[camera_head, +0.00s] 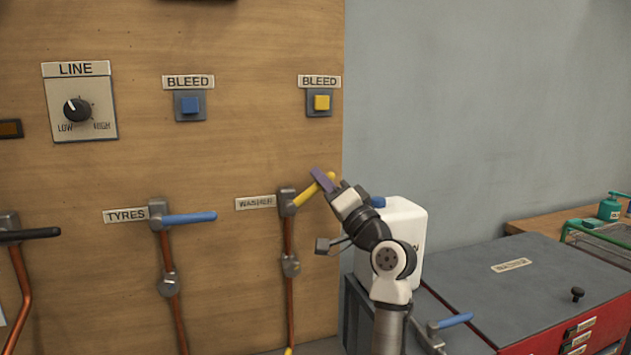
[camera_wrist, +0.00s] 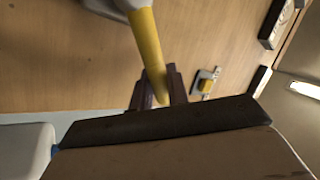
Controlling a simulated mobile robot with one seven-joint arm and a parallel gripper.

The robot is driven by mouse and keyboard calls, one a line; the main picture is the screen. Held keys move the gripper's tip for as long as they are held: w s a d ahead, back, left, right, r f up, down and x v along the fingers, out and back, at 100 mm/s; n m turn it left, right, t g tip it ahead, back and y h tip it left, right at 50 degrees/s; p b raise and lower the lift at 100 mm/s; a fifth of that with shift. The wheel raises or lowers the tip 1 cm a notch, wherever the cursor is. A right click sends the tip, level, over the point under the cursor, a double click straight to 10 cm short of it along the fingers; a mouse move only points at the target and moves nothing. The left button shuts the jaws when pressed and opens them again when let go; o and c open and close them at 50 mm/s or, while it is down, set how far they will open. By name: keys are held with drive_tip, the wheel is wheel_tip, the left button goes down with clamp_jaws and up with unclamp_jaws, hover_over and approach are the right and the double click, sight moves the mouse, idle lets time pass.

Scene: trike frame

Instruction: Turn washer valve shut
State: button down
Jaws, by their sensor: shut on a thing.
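The washer valve (camera_head: 287,200) is on the wooden panel, beside its WASHER label (camera_head: 256,202). Its yellow lever (camera_head: 305,196) points right and slopes upward, away from the pipe line. My gripper (camera_head: 323,182) is shut on the lever near its outer end, with the purple fingers around it. In the wrist view the yellow lever (camera_wrist: 147,45) runs down between the fingers (camera_wrist: 158,90). The lever's tip is partly hidden by the fingers.
Left of it is the TYRES valve with a blue lever (camera_head: 188,218). Above are a blue bleed button (camera_head: 190,105) and a yellow one (camera_head: 321,102). A white container (camera_head: 408,225) stands behind my arm. A grey-topped red cabinet (camera_head: 540,275) is at right.

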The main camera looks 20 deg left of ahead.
drive_tip(key=shift+w+d+f+m+t+h+p, duration=0.2)
drive_tip(key=shift+f+m+t+h+p, duration=0.65)
drive_tip(key=shift+m, duration=1.2)
drive_tip(key=shift+w+d+f+m+t+h+p, duration=0.1)
drive_tip(key=shift+d+f+m+t+h+p, duration=0.25)
drive_tip(key=shift+f+m+t+h, duration=1)
drive_tip(key=shift+w+d+f+m+t+h+p, duration=0.15)
drive_tip(key=shift+m+t+h+p, duration=0.45)
drive_tip(key=shift+m+t, duration=1.5)
drive_tip(key=shift+f+m+g, duration=0.1)
drive_tip(key=shift+m+g, duration=0.5)
drive_tip(key=shift+m, duration=0.2)
drive_tip(key=c, duration=1.4)
unclamp_jaws()
drive_tip(key=shift+s, duration=0.15)
drive_tip(key=b+v, duration=0.4)
drive_tip(key=v, duration=0.9)
drive_tip(key=shift+s+d+f+b, duration=0.15)
drive_tip(key=shift+s+d+b, duration=0.05)
drive_tip(key=shift+b, duration=0.2)
